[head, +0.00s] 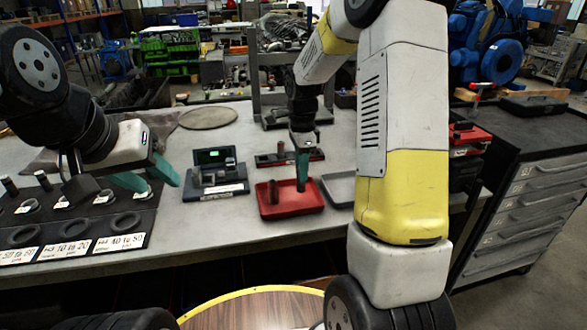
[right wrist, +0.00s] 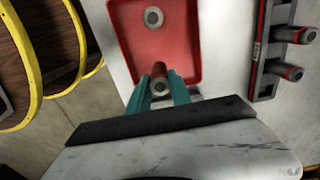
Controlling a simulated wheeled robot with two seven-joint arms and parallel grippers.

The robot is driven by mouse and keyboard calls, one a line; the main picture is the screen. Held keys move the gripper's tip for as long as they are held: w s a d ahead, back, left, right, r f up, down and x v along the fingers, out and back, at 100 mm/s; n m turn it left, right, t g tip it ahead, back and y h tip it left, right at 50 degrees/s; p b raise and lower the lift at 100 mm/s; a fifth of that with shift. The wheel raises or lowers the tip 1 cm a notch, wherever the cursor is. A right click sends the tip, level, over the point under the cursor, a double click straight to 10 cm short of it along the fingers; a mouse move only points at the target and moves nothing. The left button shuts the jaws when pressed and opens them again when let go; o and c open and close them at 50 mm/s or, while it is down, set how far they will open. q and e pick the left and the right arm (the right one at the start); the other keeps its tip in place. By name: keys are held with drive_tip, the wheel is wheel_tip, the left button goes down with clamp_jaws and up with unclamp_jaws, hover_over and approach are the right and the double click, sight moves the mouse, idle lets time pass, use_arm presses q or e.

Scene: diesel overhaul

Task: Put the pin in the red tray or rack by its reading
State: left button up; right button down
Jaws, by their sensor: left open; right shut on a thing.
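The red tray (head: 290,210) lies on the bench and also shows in the right wrist view (right wrist: 190,40). My right gripper (head: 302,182) points down over the tray. In the right wrist view its teal fingers (right wrist: 160,88) are shut on a pin (right wrist: 159,72), near one edge of the tray. I cannot tell whether the pin touches the tray floor. Another pin (head: 273,191) stands in the tray, apart from the held one; it also shows in the right wrist view (right wrist: 153,17). My left gripper (head: 152,176) is open and empty, above the bench beside the dark labelled rack (head: 105,222).
A measuring device with a green display (head: 214,157) stands left of the tray. A dark rack (head: 289,157) lies behind it, with red-banded pins (right wrist: 287,71) in the wrist view. A grey tray (head: 340,190) lies right of the red tray. A yellow-rimmed round table (head: 260,310) is in front.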

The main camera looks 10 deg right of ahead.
drive_tip(key=shift+w+d+f, duration=0.1)
drive_tip(key=shift+w+d, duration=0.35)
drive_tip(key=shift+f, duration=1.7)
drive_tip(key=c, duration=1.2)
unclamp_jaws()
drive_tip(key=shift+f, duration=0.1)
drive_tip(key=shift+o, duration=0.2)
